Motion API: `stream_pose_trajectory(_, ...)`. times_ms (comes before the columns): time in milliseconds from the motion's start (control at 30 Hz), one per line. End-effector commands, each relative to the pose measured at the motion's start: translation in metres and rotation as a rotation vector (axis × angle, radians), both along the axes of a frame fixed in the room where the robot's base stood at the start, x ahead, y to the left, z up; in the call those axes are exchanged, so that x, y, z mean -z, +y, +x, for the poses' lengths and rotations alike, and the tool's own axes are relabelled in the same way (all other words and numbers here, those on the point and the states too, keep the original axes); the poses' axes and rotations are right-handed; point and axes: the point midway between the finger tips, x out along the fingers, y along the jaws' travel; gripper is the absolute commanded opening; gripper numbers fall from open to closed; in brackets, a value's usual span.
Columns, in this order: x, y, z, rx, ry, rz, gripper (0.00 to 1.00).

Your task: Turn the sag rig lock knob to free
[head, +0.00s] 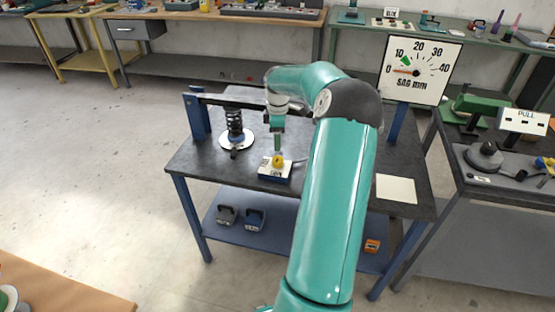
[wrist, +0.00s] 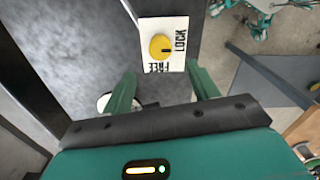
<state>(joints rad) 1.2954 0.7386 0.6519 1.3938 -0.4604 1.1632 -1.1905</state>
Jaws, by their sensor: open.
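The yellow lock knob (head: 278,160) sits on a small white plate (head: 268,171) on the dark bench. In the wrist view, the knob (wrist: 158,44) has a dark mark that points toward the word LOCK on the plate (wrist: 147,25); the word FREE is on the side nearer my gripper. My gripper (head: 278,144) is above the knob in the head view. In the wrist view, my gripper (wrist: 161,84) has its green fingers wide apart, with nothing between them. The knob shows beyond the fingertips, apart from them.
A black spring (head: 234,120) stands on a round white base left of the knob, under a dark bar. The sag dial (head: 422,70) stands at the back right, its red needle near 0. A pale sheet (head: 396,189) lies on the bench's right. The lower shelf holds small blocks.

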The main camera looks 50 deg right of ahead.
Motion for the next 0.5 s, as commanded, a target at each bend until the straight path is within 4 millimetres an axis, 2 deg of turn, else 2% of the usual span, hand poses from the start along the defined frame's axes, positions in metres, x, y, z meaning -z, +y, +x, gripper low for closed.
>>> stream_pose_trajectory(33, 0.011, 0.001, 0.0, -0.001, 0.002, 0.003, 0.59)
stream_pose_trajectory(300, 0.065, 0.001, 0.0, -0.001, 0.001, 0.004, 0.59)
stream_pose_trajectory(500, 0.093, 0.001, 0.0, 0.0, 0.0, 0.0, 0.59)
